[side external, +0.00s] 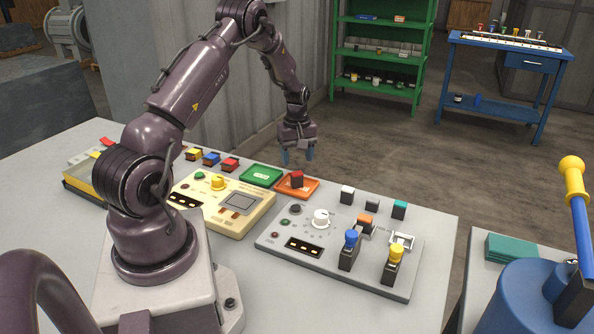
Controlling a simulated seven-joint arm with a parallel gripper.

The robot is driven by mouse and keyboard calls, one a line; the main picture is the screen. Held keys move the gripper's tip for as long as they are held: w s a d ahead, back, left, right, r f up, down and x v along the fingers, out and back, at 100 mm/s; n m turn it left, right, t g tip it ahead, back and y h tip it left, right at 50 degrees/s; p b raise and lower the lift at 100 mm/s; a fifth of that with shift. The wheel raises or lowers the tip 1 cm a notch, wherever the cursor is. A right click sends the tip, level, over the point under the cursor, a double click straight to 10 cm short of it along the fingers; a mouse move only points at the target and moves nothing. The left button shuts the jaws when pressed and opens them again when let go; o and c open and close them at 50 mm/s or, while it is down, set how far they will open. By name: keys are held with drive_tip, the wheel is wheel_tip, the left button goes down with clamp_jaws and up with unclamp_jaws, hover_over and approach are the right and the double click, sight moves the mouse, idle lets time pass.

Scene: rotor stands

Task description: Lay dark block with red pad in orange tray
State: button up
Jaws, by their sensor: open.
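A green tray (262,175) lies left of the orange one. Small yellow, blue and red-topped pieces (211,158) stand further left. A cream panel (222,207) and a grey panel (335,262) with upright knobs and levers stand in front. Bare tabletop lies at the front.

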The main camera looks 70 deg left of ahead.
sight(297, 173)
drive_tip(key=w+d+r+m+t, duration=0.1)
drive_tip(key=d+r+m, duration=0.1)
drive_tip(key=d+r, duration=0.35)
drive_tip(key=w+d+r+m, duration=0.1)
drive_tip(key=d+r, duration=0.2)
drive_tip(key=r, duration=0.6)
drive_tip(key=s+d+r+m+t, duration=0.25)
drive_tip(key=d+r+m, duration=0.35)
drive_tip(key=d+r, duration=0.45)
drive_tip(key=s+d+r+m+t, duration=0.1)
drive_tip(key=s+d+m+t, duration=0.1)
drive_tip(key=s+d+m, duration=0.7)
drive_tip(key=s+d, duration=0.4)
drive_tip(key=d, duration=0.1)
drive_tip(key=shift+s+d+r, duration=0.25)
drive_tip(key=shift+d+r, duration=0.05)
